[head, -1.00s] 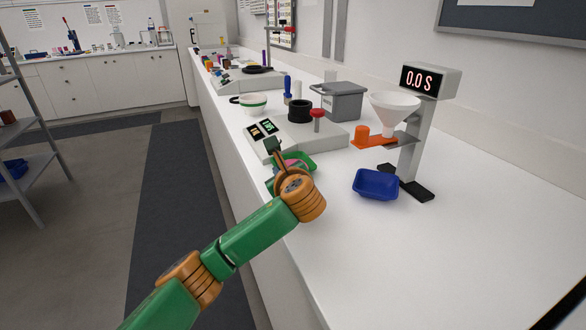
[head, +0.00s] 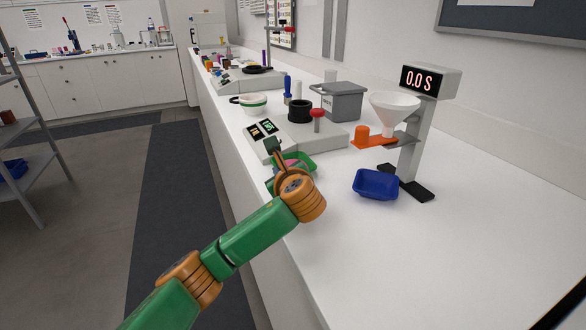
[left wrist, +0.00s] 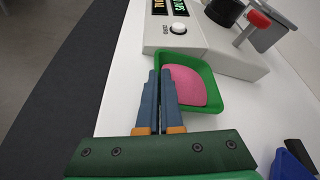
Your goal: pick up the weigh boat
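The green weigh boat (head: 309,161) with pink powder in it is on the white bench, in front of the balance, partly hidden by my left wrist in the head view. In the left wrist view the boat (left wrist: 206,58) is upright, with the pink powder (left wrist: 186,86) inside. My left gripper (left wrist: 160,74) is at the boat's left wall, with one finger outside and one inside over the powder's edge. The fingers are nearly together, with the wall between them. The fingertips are hard to see in the head view. My right gripper is not in view.
A balance (head: 322,139) with a red knob stands just behind the boat. An empty blue boat (head: 376,185) is to the right, by a funnel stand (head: 410,150) whose display reads 0.0 S. A grey bin (head: 344,103) is farther back. The front right bench is clear.

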